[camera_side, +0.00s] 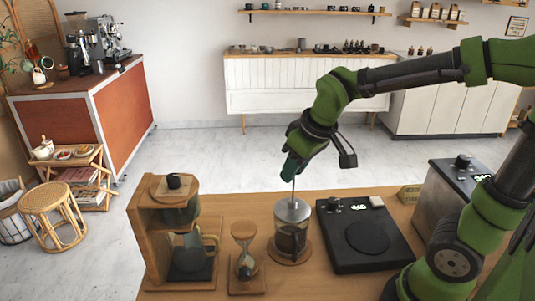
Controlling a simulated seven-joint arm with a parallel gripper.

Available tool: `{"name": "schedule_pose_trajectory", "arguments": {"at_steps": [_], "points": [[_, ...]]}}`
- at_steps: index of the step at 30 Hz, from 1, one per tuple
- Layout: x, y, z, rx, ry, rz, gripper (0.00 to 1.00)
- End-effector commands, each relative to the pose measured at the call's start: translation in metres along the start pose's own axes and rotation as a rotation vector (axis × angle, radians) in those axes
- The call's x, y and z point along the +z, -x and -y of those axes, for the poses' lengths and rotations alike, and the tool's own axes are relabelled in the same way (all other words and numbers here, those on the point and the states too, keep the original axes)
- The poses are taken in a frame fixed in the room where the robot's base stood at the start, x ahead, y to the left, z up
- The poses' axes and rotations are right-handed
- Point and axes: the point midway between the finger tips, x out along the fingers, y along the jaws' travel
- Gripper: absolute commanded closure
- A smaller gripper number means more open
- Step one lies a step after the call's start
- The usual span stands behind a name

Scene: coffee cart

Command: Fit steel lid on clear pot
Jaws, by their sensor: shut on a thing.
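The clear pot (290,240) is a glass press with a dark handle and dark contents, standing upright on a round wooden coaster (275,254). The steel lid (292,209) is at the pot's top, with a thin rod (294,188) rising from it. Whether the lid is fully seated or slightly above the rim is too small to tell. My gripper (294,172) is above the pot, pointing down, shut on the top of the lid's rod. The rod's top and the fingertips are partly hidden by the gripper body.
A black scale (364,235) lies just right of the pot. A grey machine (450,190) stands at the right. Air behind the pot is free.

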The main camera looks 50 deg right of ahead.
Motion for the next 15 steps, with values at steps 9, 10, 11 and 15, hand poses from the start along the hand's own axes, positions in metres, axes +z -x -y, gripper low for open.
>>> {"name": "schedule_pose_trajectory", "arguments": {"at_steps": [9, 10, 11, 15], "points": [[0.0027, -0.0063, 0.0000, 0.000, -0.001, 0.001, 1.00], [0.0028, -0.0069, 0.0000, 0.000, 0.000, 0.001, 1.00], [0.0030, -0.0074, 0.0000, 0.000, 0.000, 0.001, 1.00], [0.0037, -0.0096, 0.0001, 0.000, 0.000, 0.000, 0.71]]}}
